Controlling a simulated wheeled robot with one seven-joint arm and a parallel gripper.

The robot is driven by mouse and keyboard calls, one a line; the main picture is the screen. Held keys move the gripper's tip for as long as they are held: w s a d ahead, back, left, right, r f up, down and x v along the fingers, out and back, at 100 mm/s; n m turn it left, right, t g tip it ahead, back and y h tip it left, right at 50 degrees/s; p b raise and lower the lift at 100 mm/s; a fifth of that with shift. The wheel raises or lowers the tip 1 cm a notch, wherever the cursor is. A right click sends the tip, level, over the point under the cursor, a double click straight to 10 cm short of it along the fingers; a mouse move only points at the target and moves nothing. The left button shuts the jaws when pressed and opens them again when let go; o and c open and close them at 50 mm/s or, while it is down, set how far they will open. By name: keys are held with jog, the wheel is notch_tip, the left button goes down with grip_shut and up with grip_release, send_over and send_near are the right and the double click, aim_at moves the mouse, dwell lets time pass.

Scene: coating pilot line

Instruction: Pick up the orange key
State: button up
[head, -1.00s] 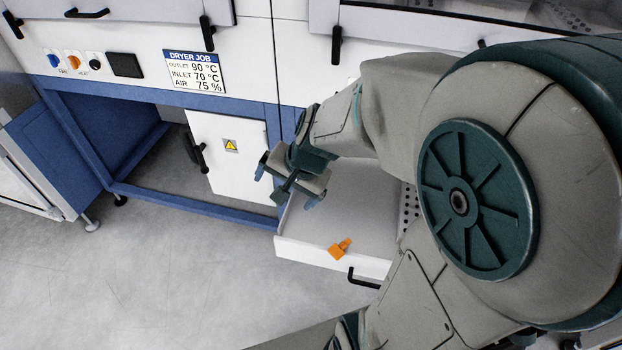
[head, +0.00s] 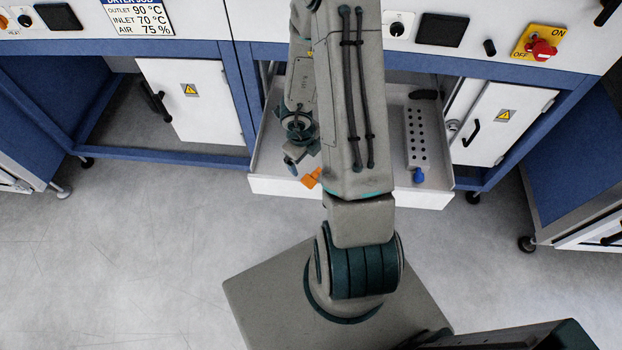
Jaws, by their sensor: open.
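The orange key (head: 311,179) lies in the open white drawer (head: 275,188), close to the inside of its front panel. My arm hides part of the drawer and stands right beside the key in the picture. My gripper (head: 301,157) is open and empty, pointing down over the left part of the drawer. It is just up and left of the key in the picture and apart from it. The height of the fingers above the drawer floor is hard to tell.
A grey block with holes (head: 417,140) lies in the drawer's right part, with a blue-headed item (head: 418,175) at its near end. A black item (head: 423,95) lies behind it. Cabinet doors (head: 195,105) flank the drawer. The floor in front is clear.

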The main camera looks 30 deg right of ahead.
aim_at(313, 176)
jog(key=f+b, duration=0.2)
jog(key=f, duration=0.2)
jog(key=d+f+b, duration=0.1)
jog(key=f+b, duration=0.2)
jog(key=f, duration=0.1)
jog(key=d+f+b, duration=0.1)
jog(key=f+b, duration=0.2)
jog(key=f, duration=0.1)
jog(key=shift+w+f, duration=0.3)
jog(key=shift+f, duration=0.05)
jog(key=c, duration=1.1)
jog(key=shift+a+r, duration=0.1)
jog(key=shift+r, duration=0.05)
jog(key=shift+c, duration=0.2)
